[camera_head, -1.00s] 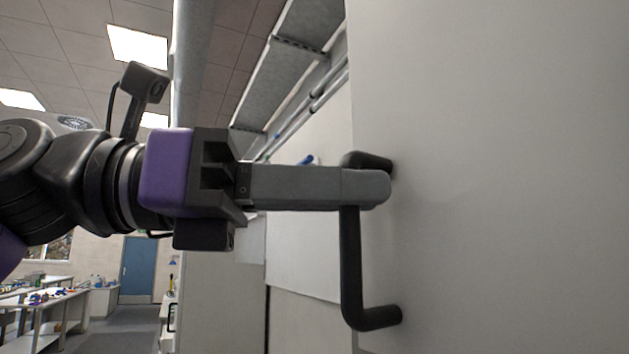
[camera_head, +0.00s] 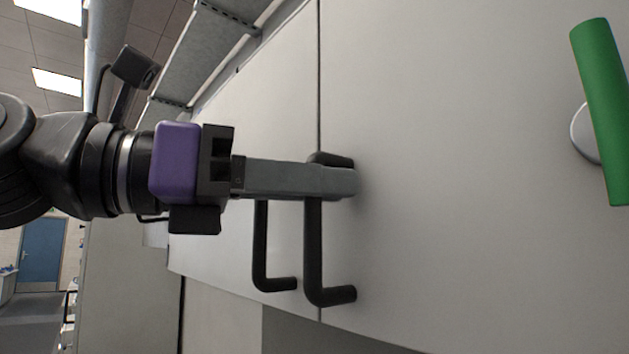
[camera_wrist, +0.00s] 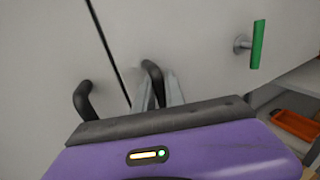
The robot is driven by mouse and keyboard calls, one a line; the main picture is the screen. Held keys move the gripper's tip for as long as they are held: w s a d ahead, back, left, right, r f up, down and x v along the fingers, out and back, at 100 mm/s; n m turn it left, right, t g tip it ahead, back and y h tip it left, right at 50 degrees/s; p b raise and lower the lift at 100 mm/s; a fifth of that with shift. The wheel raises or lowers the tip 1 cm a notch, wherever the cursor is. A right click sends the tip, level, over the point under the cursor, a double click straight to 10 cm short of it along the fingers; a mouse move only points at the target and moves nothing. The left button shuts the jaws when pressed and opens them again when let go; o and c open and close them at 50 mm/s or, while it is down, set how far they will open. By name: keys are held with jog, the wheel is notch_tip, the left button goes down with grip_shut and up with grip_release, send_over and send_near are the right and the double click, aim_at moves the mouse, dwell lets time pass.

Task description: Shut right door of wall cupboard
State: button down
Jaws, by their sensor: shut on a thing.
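The right door (camera_head: 430,180) of the wall cupboard is a plain pale panel. It stands about in line with the left door (camera_head: 225,180), with a thin dark seam between them; I cannot tell whether a small gap is left. My gripper (camera_head: 342,182) is shut on the upper part of the right door's black handle (camera_head: 314,250). In the wrist view, the handle (camera_wrist: 153,75) shows between the fingers (camera_wrist: 158,92). The left door's black handle (camera_head: 261,250) is just left of it, its upper part hidden behind my gripper.
A green bar (camera_head: 602,110) on a round grey mount sticks out at the right. In the wrist view, an orange tray (camera_wrist: 297,124) sits on a shelf at the far right. Grey overhead trunking (camera_head: 205,50) runs above the left door.

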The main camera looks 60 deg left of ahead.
jog(key=c, duration=1.4)
grip_release()
jog(key=shift+w+a+f, duration=0.2)
jog(key=shift+a, duration=0.05)
jog(key=shift+s+f, duration=0.1)
jog(key=shift+s, duration=0.15)
jog(key=s+b, duration=0.2)
jog(key=s, duration=0.5)
jog(key=shift+s+a+r, duration=0.2)
jog(key=shift+s+a, duration=0.05)
jog(key=shift+a, duration=0.1)
